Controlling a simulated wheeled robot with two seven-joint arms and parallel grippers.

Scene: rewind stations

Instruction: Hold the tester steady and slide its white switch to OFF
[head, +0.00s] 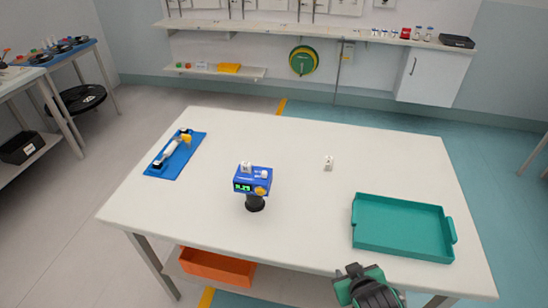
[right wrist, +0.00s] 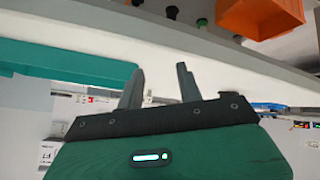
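The blue tester (head: 243,188) stands on a dark round foot (head: 255,204) near the middle of the white table. Its front has a lit green display and a yellow-orange knob. Two small white parts sit on its top, one at the left (head: 246,168) and one at the right (head: 264,174); I cannot tell which is the switch or its position. My right gripper (right wrist: 160,86) is open and empty, its two fingers apart. In the head view it shows at the table's front edge, right of and well apart from the tester. My left gripper is not in view.
A teal tray (head: 400,248) lies at the right front. A small white block (head: 328,163) lies right of the tester. A blue mat (head: 193,151) with a white-and-yellow item lies at the left. An orange bin (head: 217,267) is under the table. Table around the tester is clear.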

